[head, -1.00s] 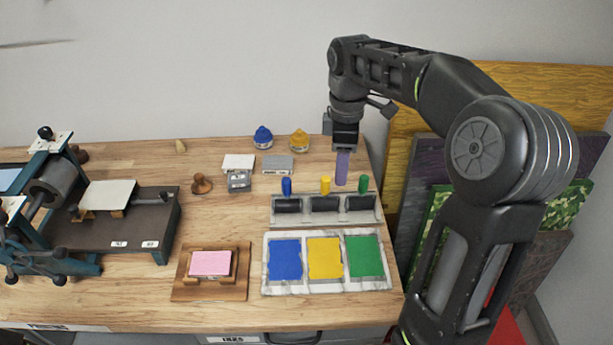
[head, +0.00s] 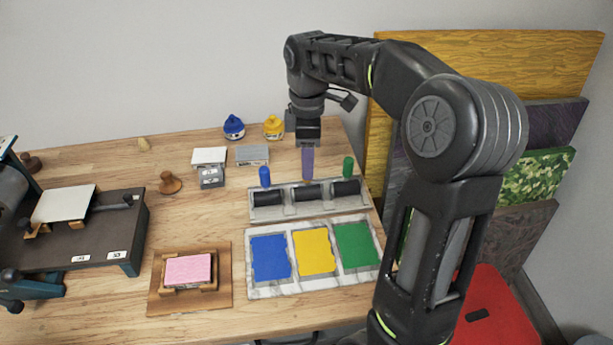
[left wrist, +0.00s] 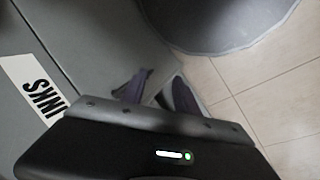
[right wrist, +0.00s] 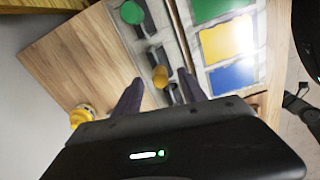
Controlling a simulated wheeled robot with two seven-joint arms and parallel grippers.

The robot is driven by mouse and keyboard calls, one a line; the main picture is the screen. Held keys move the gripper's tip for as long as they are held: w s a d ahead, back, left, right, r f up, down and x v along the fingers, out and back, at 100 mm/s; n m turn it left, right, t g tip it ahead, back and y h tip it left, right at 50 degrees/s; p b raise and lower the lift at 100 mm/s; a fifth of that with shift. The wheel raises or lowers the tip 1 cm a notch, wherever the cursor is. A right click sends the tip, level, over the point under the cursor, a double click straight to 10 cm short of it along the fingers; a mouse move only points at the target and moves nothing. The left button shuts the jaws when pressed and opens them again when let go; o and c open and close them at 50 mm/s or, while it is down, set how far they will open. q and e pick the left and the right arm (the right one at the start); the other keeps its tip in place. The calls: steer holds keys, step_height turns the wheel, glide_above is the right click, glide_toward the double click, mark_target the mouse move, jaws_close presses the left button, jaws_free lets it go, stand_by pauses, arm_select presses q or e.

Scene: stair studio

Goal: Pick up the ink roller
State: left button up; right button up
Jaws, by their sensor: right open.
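Three ink rollers lie in a pale rack (head: 256,213): one with a blue handle (head: 265,177), one with a green handle (head: 348,167), and a middle one whose yellow handle is hidden in the head view behind my right gripper (head: 308,163). In the right wrist view the yellow handle (right wrist: 160,76) shows between the two open fingers of that gripper (right wrist: 160,80), seen along them; I cannot tell whether they touch it. The green handle (right wrist: 132,13) is above it there. My left gripper (left wrist: 164,84) is empty with its fingers apart, over grey drawer fronts and the floor.
In front of the rack is a slab with blue, yellow and green ink (head: 357,245). A pink block on a wooden board (head: 160,284) and a press (head: 110,230) stand left. Blue (head: 234,128) and yellow (head: 273,127) ink pots are behind. Boards lean at right.

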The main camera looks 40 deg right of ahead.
mark_target(307, 182)
steer(key=shift+f, duration=0.75)
steer(key=shift+f+p, duration=0.55)
steer(key=shift+f, duration=2.05)
steer(key=shift+a, duration=0.1)
jaws_close()
